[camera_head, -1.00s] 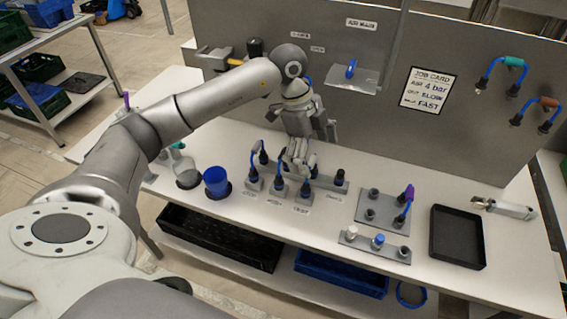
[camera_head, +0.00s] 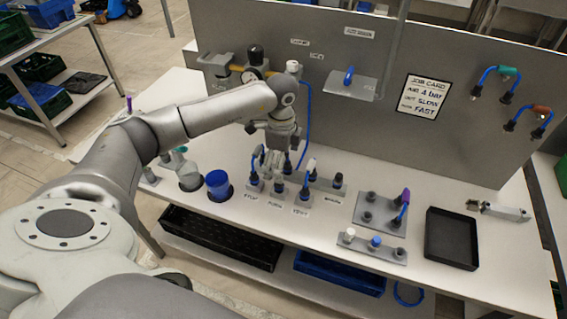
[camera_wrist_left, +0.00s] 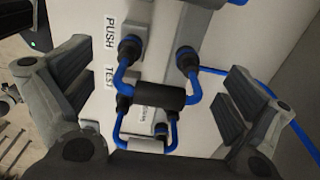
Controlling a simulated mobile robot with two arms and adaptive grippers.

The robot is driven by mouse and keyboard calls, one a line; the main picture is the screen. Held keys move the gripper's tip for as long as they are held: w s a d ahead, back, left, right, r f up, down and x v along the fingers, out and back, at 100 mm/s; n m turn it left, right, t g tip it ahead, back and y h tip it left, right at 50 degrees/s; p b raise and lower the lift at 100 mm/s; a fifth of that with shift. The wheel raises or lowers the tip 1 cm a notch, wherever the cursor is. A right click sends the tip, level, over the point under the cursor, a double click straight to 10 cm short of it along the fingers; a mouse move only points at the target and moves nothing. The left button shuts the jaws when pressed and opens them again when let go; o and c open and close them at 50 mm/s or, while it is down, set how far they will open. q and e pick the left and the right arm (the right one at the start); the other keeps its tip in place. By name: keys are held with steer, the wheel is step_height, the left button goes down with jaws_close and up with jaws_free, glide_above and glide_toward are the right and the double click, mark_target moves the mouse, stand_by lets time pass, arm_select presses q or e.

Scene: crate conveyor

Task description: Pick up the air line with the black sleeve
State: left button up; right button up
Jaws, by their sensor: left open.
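The air line with the black sleeve (camera_wrist_left: 160,95) is a blue loop whose two ends sit in dark fittings on the grey block, by the PUSH and TEST labels in the wrist view. My left gripper (camera_wrist_left: 158,88) is open, its two fingers apart on either side of the sleeve with visible gaps. In the head view the left gripper (camera_head: 273,160) is over the fittings block (camera_head: 285,200) and largely hides this line. A second blue line with a white sleeve (camera_wrist_left: 145,143) shows beyond it; its white sleeve (camera_head: 311,165) shows right of the gripper. My right gripper is not in view.
To the right are a plate with a purple-sleeved line (camera_head: 405,197), a black tray (camera_head: 452,238) and a strip of caps (camera_head: 370,247). The grey back panel (camera_head: 340,130) rises behind.

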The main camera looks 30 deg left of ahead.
arm_select(q)
steer(key=shift+f, duration=1.15)
steer(key=c, duration=1)
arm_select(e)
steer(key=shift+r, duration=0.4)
arm_select(q)
steer(key=shift+r, duration=0.1)
steer(key=shift+w+r+b, duration=0.1)
steer(key=shift+r+b, duration=0.25)
steer(key=shift+r, duration=0.05)
step_height(320, 180, up, 2)
steer(key=shift+r+b, duration=0.1)
steer(key=shift+b, duration=0.6)
steer(key=s+d+r+b, duration=0.1)
steer(key=s+d+r, duration=0.1)
steer(key=s+r, duration=0.1)
steer(key=s+d+r+b, duration=0.1)
steer(key=s+d+r, duration=0.2)
steer(key=s, duration=0.2)
steer(key=s+d+r+b, duration=0.1)
steer(key=s+d+r, duration=0.1)
steer(key=s+r, duration=0.2)
steer(key=shift+d+b, duration=0.3)
steer(key=shift+b, duration=0.1)
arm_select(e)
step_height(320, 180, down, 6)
arm_select(q)
steer(key=shift+w, duration=0.1)
